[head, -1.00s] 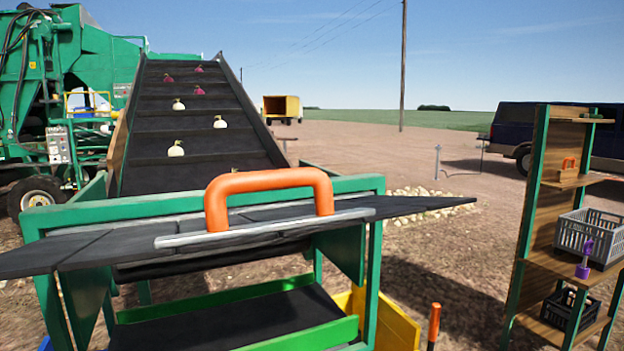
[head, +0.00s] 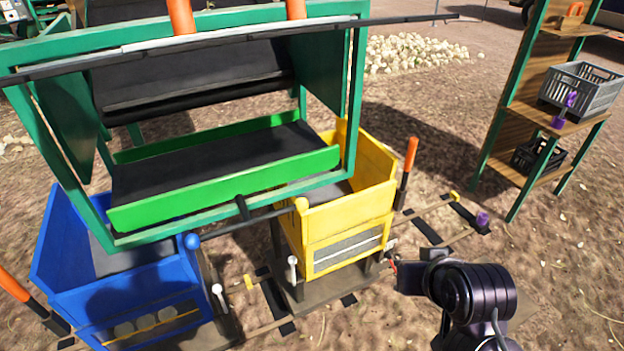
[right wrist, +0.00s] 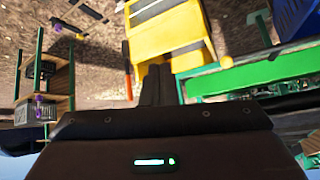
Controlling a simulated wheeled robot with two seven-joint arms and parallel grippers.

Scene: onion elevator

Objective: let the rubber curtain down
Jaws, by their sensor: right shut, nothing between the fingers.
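The rubber curtain (head: 412,20) is raised and seen nearly edge-on as a thin dark strip across the top of the head view, above the green frame. Its orange handle (head: 181,15) is cut off by the top edge, so only the lower ends of its legs show. My right gripper (head: 393,264) is at the lower right, beside the yellow bin and well below the curtain, apart from it. In the right wrist view its fingers (right wrist: 159,72) are together and empty. My left gripper is out of view.
Below the frame are a green-sided chute (head: 225,188), a blue bin (head: 120,295) and a yellow bin (head: 350,215). An orange-handled lever (head: 410,155) stands right of the yellow bin. A wooden shelf (head: 530,118) with crates stands further right.

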